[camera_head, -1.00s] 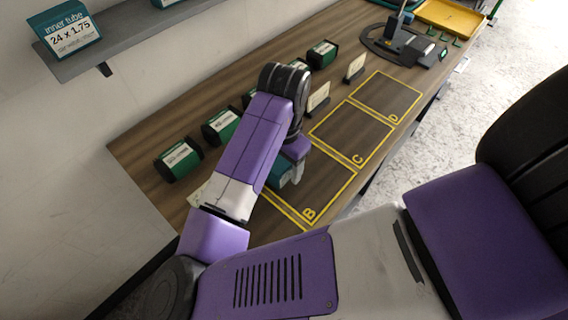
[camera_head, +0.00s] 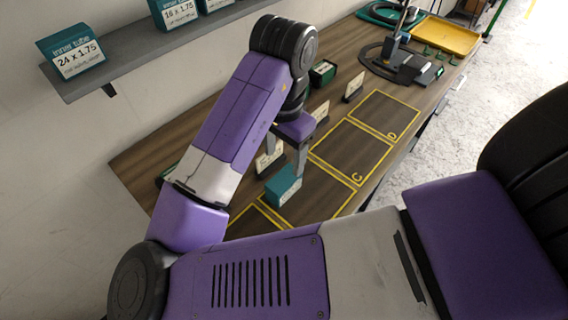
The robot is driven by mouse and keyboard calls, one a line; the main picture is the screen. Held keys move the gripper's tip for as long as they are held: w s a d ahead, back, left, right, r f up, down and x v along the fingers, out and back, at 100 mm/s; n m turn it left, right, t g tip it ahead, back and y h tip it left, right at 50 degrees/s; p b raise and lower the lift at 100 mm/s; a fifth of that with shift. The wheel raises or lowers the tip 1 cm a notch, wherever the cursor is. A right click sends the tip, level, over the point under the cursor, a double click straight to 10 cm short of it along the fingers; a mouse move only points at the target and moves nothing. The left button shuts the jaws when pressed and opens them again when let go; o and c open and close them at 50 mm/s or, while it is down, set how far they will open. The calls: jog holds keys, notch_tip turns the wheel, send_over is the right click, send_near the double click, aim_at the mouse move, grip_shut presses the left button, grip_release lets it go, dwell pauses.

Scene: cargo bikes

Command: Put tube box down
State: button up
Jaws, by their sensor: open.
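A teal tube box (camera_head: 284,187) with a pale label is at the bench's marked squares, inside the yellow outline left of the square lettered C. It looks upright and seems to rest on the bench top. My gripper (camera_head: 286,160) points down just above and behind the box, with its fingers apart. One finger overlaps the box's top edge in view, so I cannot tell whether it touches. My arm hides part of the bench behind it.
Empty squares C (camera_head: 350,147) and D (camera_head: 384,113) lie to the right. Small label cards (camera_head: 354,87) and a dark green box (camera_head: 322,73) stand behind them. A wall shelf (camera_head: 140,50) holds teal tube boxes (camera_head: 72,56). A yellow tray (camera_head: 446,37) is at the far end.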

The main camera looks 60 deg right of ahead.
jog(key=shift+d+r, duration=0.15)
jog(key=shift+r, duration=0.15)
jog(key=s+d+r+n+h, duration=0.1)
jog(key=d+r+h, duration=0.25)
jog(key=d, duration=0.45)
jog(key=s+d+r+n+h, duration=0.1)
jog(key=d+r+n+h, duration=0.1)
jog(key=d+h, duration=0.5)
jog(key=w+d+r+n+t+h, duration=0.5)
jog(key=w+r+n+t, duration=0.1)
jog(key=r+n, duration=0.2)
jog(key=a+f+n+t+y, duration=0.5)
jog(key=a+f+n, duration=0.1)
jog(key=a, duration=0.4)
jog(key=a+f+n+t+y, duration=0.4)
jog(key=a+f+n+y, duration=0.15)
jog(key=a, duration=0.35)
jog(key=s+a+f+y, duration=0.2)
jog(key=s+a, duration=0.7)
jog(key=s+a+f+m+y, duration=0.1)
jog(key=s+a+f+y, duration=0.1)
jog(key=s+a, duration=0.7)
jog(key=shift+f+y, duration=0.35)
jog(key=shift+y, duration=0.15)
